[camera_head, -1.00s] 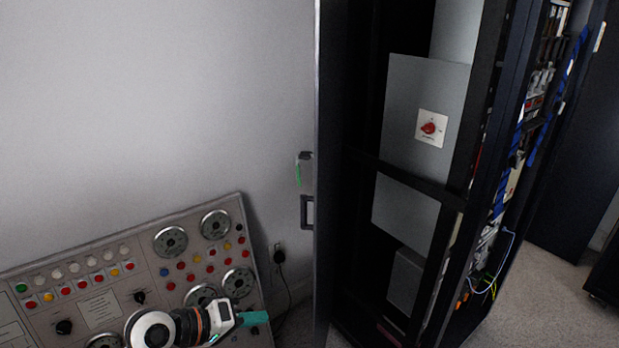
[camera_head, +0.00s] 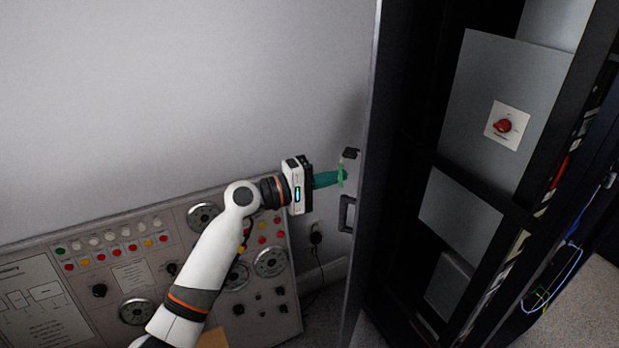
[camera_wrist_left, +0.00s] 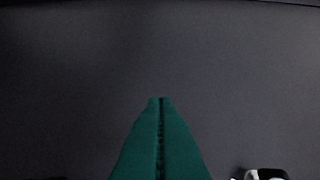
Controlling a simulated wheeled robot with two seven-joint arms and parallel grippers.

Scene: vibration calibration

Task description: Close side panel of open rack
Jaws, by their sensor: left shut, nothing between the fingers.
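The rack (camera_head: 480,190) stands open at the right in the head view, with its shelves and grey inner plates showing. Its side panel (camera_head: 366,240) is a tall dark door seen nearly edge-on, swung out at the rack's left. In the left wrist view the shut fingers (camera_wrist_left: 160,100) point at a dark flat surface. Contact cannot be told. My right gripper is not in view.
A control console (camera_head: 130,285) with lamps, knobs and dials stands at the lower left, beneath my left arm. A grey wall lies behind. Blue and yellow cables (camera_head: 560,280) hang at the rack's right side. Grey floor shows at the lower right.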

